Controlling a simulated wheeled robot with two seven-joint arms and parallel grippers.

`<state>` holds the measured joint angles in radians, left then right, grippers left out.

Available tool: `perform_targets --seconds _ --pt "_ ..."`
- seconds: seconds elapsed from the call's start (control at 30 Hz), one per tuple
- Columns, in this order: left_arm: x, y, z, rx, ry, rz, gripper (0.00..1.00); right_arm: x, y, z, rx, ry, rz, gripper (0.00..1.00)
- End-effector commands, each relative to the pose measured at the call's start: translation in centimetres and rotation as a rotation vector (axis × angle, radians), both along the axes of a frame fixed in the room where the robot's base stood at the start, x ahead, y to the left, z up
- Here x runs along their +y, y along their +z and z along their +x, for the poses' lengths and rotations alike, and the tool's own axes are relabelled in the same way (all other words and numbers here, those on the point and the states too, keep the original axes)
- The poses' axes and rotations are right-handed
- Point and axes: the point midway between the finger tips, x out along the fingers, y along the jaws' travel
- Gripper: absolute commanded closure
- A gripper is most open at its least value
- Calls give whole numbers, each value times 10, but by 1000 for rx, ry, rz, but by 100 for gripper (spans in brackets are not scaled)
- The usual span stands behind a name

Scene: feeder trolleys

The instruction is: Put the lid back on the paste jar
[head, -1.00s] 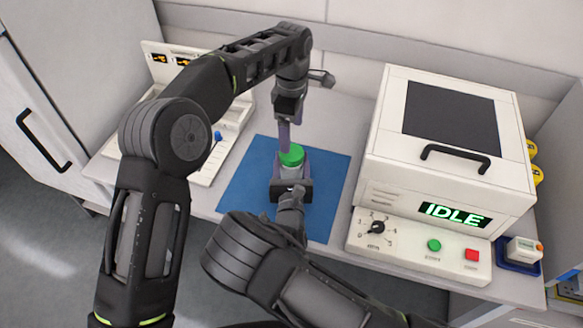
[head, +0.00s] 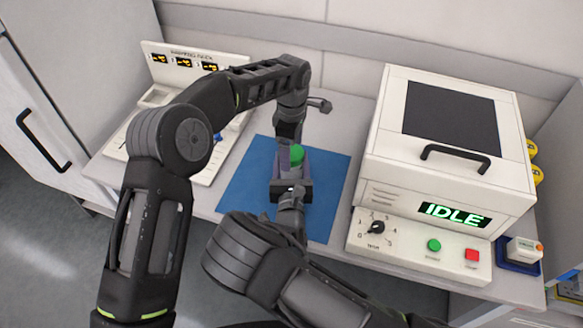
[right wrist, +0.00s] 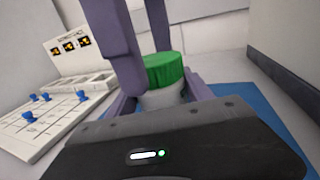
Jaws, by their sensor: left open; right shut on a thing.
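The white paste jar (right wrist: 160,98) stands upright over the blue mat (head: 250,190), between the purple fingers of my right gripper (head: 292,178), which is shut on it. The green lid (head: 296,155) sits on top of the jar, and it also shows in the right wrist view (right wrist: 163,72). I cannot tell how tightly it is seated. My left gripper (head: 290,143) points down at the lid from above. It is open, with its fingers beside the lid, and partly hides it.
A white box-shaped machine (head: 450,140) with an IDLE display stands to the right of the mat. A white rack (head: 195,75) with small displays and blue pegs is at the left. The mat around the jar is clear.

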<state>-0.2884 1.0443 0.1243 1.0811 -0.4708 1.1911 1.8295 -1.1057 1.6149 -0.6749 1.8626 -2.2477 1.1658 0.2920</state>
Motion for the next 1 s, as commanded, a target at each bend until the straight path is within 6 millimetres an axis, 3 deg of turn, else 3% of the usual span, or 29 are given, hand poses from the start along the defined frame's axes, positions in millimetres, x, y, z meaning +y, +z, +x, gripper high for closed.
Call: perform_targets --seconds 0.37,1.0 --pt "0 -6 0 0 0 0 18 0 0 0 1 -1 0 100" --pt "0 -6 0 0 0 0 71 0 0 0 1 -1 0 100"
